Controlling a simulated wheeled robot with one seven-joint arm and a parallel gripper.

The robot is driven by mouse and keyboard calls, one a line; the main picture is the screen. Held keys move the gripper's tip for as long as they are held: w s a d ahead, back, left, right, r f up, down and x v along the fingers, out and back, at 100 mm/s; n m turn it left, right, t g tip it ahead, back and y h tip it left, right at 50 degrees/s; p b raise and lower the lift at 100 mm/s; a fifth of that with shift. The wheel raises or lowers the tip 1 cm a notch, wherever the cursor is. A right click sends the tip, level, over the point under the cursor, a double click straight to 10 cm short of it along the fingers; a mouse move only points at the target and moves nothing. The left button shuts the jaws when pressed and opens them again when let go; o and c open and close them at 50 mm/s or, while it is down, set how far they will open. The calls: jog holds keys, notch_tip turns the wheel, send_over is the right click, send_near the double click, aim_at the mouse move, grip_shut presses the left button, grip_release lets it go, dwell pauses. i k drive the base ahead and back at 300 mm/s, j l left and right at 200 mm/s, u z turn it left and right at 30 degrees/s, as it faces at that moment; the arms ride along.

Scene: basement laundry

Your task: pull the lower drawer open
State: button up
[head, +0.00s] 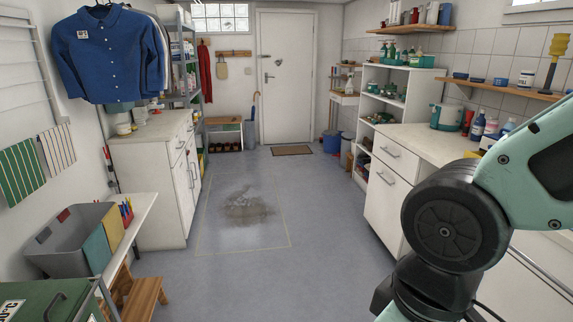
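On the right, a white cabinet under the counter has an upper drawer (397,157) with a metal bar handle (389,151). Below it is a taller lower front (386,205) with its own bar handle (385,178) near its top edge. Both fronts look closed. My arm's teal and black links fill the right foreground and cover part of this cabinet. My gripper is outside the picture. On the left, another white cabinet (148,190) also has fronts with handles, seen at a steep angle; they look closed. I cannot tell which cabinet holds the drawer meant.
The grey floor (245,275) between the cabinets is clear, with a dark stain (247,206) inside a yellow outline. A grey bin (75,245) sits on a bench at left, with a wooden step stool (135,295) below. A white door (285,80) is at the back.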

aim_at(387, 191)
jog(key=i+j+u, duration=0.2)
jog(key=i, duration=1.75)
jog(key=i+j+z, duration=0.15)
jog(key=i+z, duration=0.25)
jog(key=i, duration=0.15)
jog(key=i+j+z, duration=0.3)
jog(key=i+z, duration=0.15)
jog(key=i, duration=0.15)
jog(key=i+j+z, duration=0.4)
jog(key=i+j, duration=0.1)
